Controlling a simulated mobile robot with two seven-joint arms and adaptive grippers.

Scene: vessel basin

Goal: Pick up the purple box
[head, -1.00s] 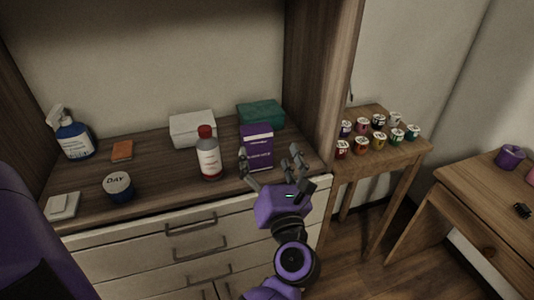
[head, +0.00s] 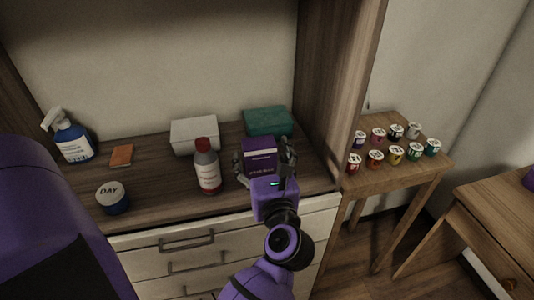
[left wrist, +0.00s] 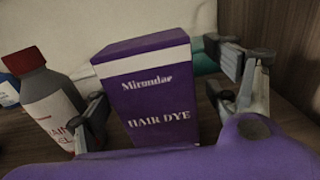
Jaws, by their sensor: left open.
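In the left wrist view the purple box (left wrist: 155,95) has a white top band and the words "HAIR DYE". My left gripper (head: 264,162) is open, with one finger on each side of the box. In the left wrist view its fingers (left wrist: 160,100) flank the box, with a visible gap at the right finger. Whether the left finger touches the box I cannot tell. The box's lower part is hidden behind the gripper. My right gripper is not in view.
The red-capped bottle (head: 207,167) stands close left of the gripper. A white box (head: 195,135) and a teal box (head: 268,121) sit behind. A spray bottle (head: 70,138), an orange block (head: 121,155) and a DAY jar (head: 113,197) are further left. The cabinet's side panel (head: 338,90) rises at right.

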